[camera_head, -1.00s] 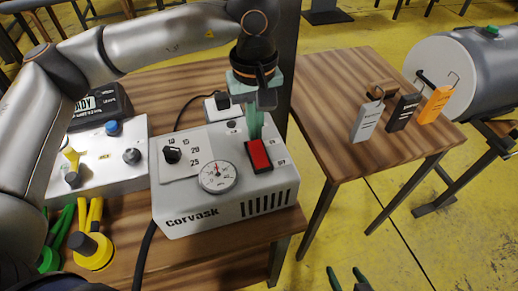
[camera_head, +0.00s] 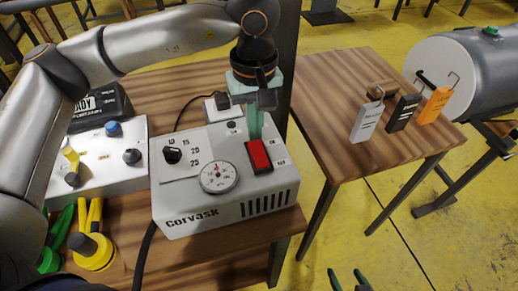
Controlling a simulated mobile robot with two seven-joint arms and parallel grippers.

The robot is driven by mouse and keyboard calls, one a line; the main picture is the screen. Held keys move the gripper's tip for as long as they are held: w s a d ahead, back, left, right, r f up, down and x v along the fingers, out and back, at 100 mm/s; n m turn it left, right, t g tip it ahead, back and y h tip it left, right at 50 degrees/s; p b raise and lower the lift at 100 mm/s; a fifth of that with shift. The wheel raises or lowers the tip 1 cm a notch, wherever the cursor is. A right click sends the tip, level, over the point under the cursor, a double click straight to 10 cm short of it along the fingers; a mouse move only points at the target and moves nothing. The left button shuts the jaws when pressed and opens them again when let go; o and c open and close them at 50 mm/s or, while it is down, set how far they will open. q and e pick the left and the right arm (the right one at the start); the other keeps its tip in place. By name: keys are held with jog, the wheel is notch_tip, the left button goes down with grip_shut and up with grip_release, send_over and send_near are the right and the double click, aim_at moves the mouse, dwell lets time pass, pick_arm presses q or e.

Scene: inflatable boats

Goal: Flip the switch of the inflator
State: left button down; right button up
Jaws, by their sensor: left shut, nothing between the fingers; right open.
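The inflator (camera_head: 222,215) is a white box marked "Corvask" on the wooden table. Its top carries a red rocker switch (camera_head: 259,156) in a black frame, a round gauge (camera_head: 219,177) and a black knob (camera_head: 172,154) with a printed scale. My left gripper (camera_head: 255,134) points down at the far end of the red switch, with its green fingers shut and empty. I cannot tell if the fingertips touch the switch. My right gripper (camera_head: 348,280) shows only its green fingertips at the bottom edge, apart and empty, over the yellow floor.
A white control panel (camera_head: 100,160) with knobs stands left of the inflator. Yellow and green hose fittings (camera_head: 92,250) lie in front of it. A second table (camera_head: 390,165) on the right bears grey, black and orange tags. A grey tank (camera_head: 470,70) stands beyond.

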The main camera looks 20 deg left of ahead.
aim_at(255, 145)
pick_arm(q)
jog(key=shift+f+b, duration=1.05)
jog(key=shift+f, duration=0.1)
dwell(0.8)
jog(key=shift+r, duration=0.15)
jog(key=shift+r+p, duration=2.1)
jog(key=shift+r, duration=1.3)
